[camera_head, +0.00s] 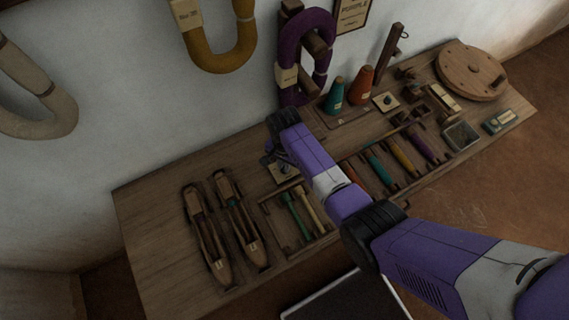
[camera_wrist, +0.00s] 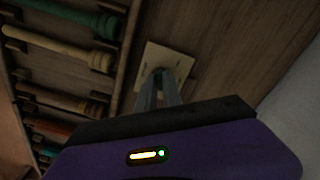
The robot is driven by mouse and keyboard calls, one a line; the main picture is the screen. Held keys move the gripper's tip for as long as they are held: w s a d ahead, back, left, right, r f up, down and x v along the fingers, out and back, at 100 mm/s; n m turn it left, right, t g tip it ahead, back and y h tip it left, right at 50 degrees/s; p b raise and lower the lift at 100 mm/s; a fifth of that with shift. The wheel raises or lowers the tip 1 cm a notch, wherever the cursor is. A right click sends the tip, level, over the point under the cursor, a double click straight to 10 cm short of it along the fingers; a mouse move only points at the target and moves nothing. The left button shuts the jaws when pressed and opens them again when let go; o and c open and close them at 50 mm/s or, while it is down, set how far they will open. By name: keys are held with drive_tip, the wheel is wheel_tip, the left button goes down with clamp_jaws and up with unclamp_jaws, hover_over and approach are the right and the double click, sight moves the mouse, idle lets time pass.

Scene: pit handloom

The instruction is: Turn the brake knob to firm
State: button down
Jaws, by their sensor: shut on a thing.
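A small pale square plate (camera_head: 288,174) lies on the wooden bench, left of centre in the head view, just behind the bobbin rack. My gripper (camera_head: 270,160) points down at this plate. In the wrist view the plate (camera_wrist: 181,62) shows around the fingertips, with small marks on its face that I cannot read. My gripper's fingers (camera_wrist: 158,74) are close together over the plate's middle, shut on the brake knob. The knob itself is hidden by the fingers, so its pointing direction cannot be seen.
A rack of coloured bobbins (camera_wrist: 62,55) lies close beside the plate. Two wooden shuttles (camera_head: 222,225) lie to the left. A second plate with a dark knob (camera_head: 386,101), teal and orange cones (camera_head: 361,84) and a round wooden disc (camera_head: 470,70) stand to the right.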

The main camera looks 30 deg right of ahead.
drive_tip(key=shift+m, duration=0.4)
drive_tip(key=c, duration=1.5)
unclamp_jaws()
drive_tip(key=shift+r, duration=3.9)
